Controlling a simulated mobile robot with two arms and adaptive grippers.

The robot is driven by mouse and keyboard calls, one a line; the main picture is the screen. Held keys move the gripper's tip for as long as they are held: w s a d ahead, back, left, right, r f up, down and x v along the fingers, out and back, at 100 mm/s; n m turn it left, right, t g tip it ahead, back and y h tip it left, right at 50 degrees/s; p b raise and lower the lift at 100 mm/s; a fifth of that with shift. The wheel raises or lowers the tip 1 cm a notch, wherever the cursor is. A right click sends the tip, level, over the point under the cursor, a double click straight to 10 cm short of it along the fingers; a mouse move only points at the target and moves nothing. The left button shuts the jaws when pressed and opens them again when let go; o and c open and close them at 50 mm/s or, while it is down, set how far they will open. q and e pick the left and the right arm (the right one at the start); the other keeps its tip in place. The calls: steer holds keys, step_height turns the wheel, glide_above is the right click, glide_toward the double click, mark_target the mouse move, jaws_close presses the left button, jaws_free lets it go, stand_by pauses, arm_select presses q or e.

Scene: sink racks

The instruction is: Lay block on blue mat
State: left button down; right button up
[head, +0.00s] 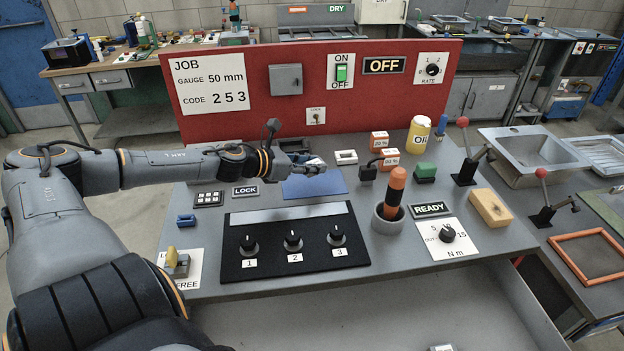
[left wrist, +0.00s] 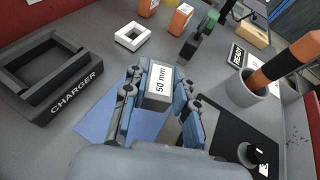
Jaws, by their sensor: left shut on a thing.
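The blue mat (head: 315,187) lies flat on the bench, behind the black panel with three knobs. My left gripper (head: 306,169) reaches in from the left, at the mat's far edge in the head view. In the left wrist view the gripper (left wrist: 160,105) is shut on a grey block (left wrist: 158,88) with a white "50 mm" label. Part of the blue mat (left wrist: 98,122) shows beside and below the fingers. I cannot tell whether the block touches it. The block is mostly hidden by the gripper in the head view. My right gripper is not in view.
A charger tray (left wrist: 45,85) and a white square frame (left wrist: 132,36) stand near the gripper. An orange-handled tool stands in a grey cup (head: 388,218) right of the mat. A red upright panel (head: 240,115) closes off the back. Knobs (head: 293,240) sit in front.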

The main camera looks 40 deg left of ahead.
mark_target(312, 184)
arm_select(q)
steer(key=shift+w+a+f, duration=0.2)
steer(key=shift+w, duration=0.05)
steer(key=shift+w+a+f, duration=0.3)
steer(key=shift+f, duration=0.25)
step_height(312, 184, down, 3)
steer(key=shift+r+p, duration=0.15)
steer(key=shift+p, duration=0.15)
steer(key=shift+f, duration=0.25)
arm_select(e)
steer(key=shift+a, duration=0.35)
arm_select(q)
steer(key=shift+f, duration=0.2)
steer(key=c, duration=1.1)
jaws_free()
steer(key=shift+o, duration=0.2)
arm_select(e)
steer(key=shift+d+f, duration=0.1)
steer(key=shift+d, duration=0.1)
